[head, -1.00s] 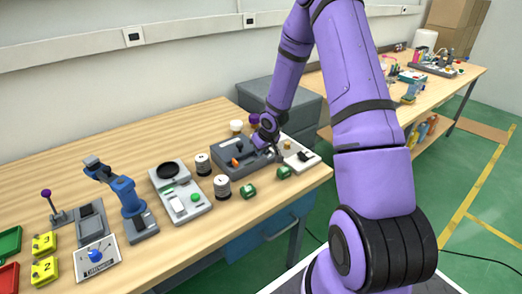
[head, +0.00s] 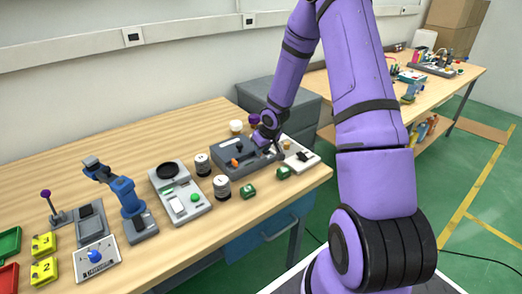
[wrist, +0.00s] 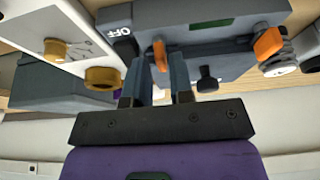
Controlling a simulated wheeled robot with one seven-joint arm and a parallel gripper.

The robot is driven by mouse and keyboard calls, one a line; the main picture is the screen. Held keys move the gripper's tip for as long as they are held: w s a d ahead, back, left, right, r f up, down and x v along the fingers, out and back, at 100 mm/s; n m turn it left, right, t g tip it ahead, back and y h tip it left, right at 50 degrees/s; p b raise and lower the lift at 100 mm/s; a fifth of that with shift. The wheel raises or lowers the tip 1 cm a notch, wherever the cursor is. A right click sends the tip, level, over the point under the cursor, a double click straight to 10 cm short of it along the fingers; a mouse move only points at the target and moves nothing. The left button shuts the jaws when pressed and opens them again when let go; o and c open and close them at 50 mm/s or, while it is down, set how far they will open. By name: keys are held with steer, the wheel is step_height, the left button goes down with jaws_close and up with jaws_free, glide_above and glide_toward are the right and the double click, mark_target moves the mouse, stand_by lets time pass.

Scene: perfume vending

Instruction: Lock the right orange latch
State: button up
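The grey device (head: 232,153) stands near the right end of the near bench; its body also shows in the wrist view (wrist: 215,62). One orange latch (head: 235,162) shows on it in the head view, and the same one appears on the right in the wrist view (wrist: 268,43). The other orange latch (wrist: 160,55) is near the middle of the wrist view, in line with the gap between my fingertips. My gripper (wrist: 160,72) is partly open, with a finger on either side of this latch. Contact cannot be told. In the head view my wrist hides this latch.
A white panel (head: 302,158) stands right beside the device. Green blocks (head: 248,191) and black-and-white cylinders (head: 221,186) stand in front and to the left. A dark knob (wrist: 207,80) shows near my right finger. A grey cabinet (head: 290,98) stands behind the bench.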

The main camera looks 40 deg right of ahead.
steer(key=v, duration=0.9)
steer(key=shift+s+r, duration=0.1)
steer(key=shift+r, duration=0.15)
steer(key=s+a+r+h, duration=0.2)
steer(key=s+a+r, duration=0.3)
steer(key=r, duration=0.5)
steer(key=s+a+r+h, duration=0.1)
steer(key=s+a+r, duration=0.4)
steer(key=r, duration=0.5)
steer(key=s+a+r+y, duration=0.1)
steer(key=s+a+r, duration=0.2)
steer(key=s, duration=0.7)
steer(key=s+a+r+y, duration=0.1)
steer(key=s+a+r, duration=0.2)
steer(key=s, duration=0.6)
step_height(320, 180, up, 2)
steer(key=shift+s+a+r+m+t+y, duration=0.2)
steer(key=shift+s+a+m+t+y, duration=0.1)
steer(key=shift+s+a+t+y, duration=0.1)
steer(key=shift+w, duration=0.1)
